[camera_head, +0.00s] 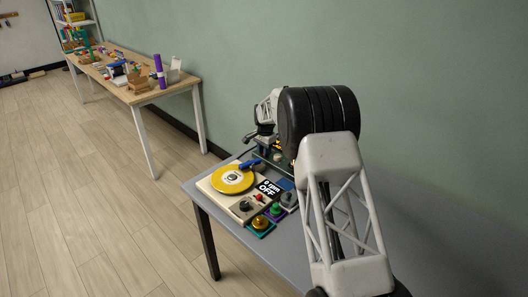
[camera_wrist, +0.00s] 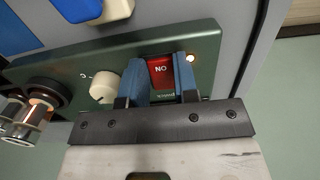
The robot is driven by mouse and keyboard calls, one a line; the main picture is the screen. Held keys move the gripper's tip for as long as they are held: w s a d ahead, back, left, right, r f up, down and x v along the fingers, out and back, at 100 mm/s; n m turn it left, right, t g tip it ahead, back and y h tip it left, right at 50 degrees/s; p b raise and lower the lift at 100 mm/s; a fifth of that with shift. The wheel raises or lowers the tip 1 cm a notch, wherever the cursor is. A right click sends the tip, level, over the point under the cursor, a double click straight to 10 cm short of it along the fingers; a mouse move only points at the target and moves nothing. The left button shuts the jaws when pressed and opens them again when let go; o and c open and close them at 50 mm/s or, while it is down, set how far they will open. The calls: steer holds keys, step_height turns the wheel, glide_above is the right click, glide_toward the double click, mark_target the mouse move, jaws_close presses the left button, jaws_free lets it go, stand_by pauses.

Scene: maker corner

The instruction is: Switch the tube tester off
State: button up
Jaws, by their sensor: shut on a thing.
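The tube tester (camera_wrist: 120,75) is a dark green panel in the wrist view. It has a white knob (camera_wrist: 103,87), a red rocker switch (camera_wrist: 160,72) with white lettering that reads upside down, and a small glowing lamp (camera_wrist: 190,58). Glass tubes (camera_wrist: 38,108) at its left end glow orange. My gripper (camera_wrist: 160,78) has its blue fingers on both sides of the red switch, shut on it. Part of the switch's lower side is hidden by the gripper. In the head view the tester (camera_head: 272,161) is mostly hidden behind other things and my arm.
Several small knobbed boxes stand close by. A wooden table (camera_head: 150,92) with clutter stands farther back. The floor between is clear.

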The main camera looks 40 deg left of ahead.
steer(key=shift+w+r+g, duration=0.15)
steer(key=shift+w+g, duration=0.15)
steer(key=shift+g, duration=0.9)
steer(key=o, duration=0.9)
steer(key=shift+v, duration=3.9)
